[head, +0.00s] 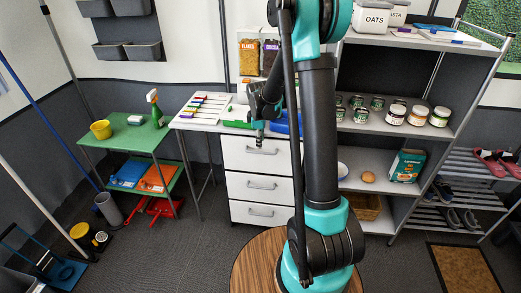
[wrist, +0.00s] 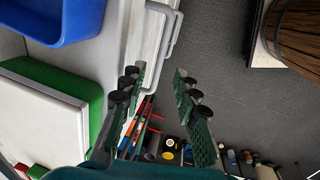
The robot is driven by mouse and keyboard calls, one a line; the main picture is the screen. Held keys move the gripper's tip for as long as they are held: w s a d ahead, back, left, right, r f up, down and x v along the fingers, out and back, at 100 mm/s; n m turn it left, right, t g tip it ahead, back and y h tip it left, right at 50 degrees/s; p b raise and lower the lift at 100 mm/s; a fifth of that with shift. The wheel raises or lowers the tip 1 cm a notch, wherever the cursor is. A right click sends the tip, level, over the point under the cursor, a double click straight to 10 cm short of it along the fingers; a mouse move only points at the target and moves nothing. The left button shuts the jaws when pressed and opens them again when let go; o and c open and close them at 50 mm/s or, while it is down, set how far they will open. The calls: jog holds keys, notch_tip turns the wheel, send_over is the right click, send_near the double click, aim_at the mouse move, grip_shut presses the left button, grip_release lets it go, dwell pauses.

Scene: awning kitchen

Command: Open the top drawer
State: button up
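A white cabinet with three stacked drawers stands behind my arm in the head view. The top drawer (head: 245,160) looks shut and flush with the drawers below. Its grey bar handle (head: 262,151) sits just below my gripper (head: 259,136), which hangs at the worktop's front edge. In the wrist view my gripper (wrist: 160,95) is open, with its two dark green fingers apart and nothing held. Pale handle bars (wrist: 176,35) show beyond the fingertips at the top. The handle's near end appears between the fingers in that view; I cannot tell whether they touch it.
A blue bin (head: 284,122) and a green tray (head: 238,125) lie on the worktop by my gripper. A green table (head: 125,138) stands left. Shelves with jars (head: 395,113) stand right. A round wooden top (head: 262,262) is close in front; grey floor (head: 205,235) is open left of it.

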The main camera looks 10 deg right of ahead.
aim_at(260, 153)
jog(key=shift+w+d+f, duration=0.1)
jog(key=shift+w+f, duration=0.1)
jog(key=shift+f, duration=0.8)
jog(key=shift+w+f, duration=0.15)
jog(key=shift+f, duration=0.8)
jog(key=shift+w+d+f, duration=0.1)
jog(key=shift+w+f, duration=0.1)
jog(key=shift+f, duration=0.8)
jog(key=shift+c, duration=0.5)
grip_shut()
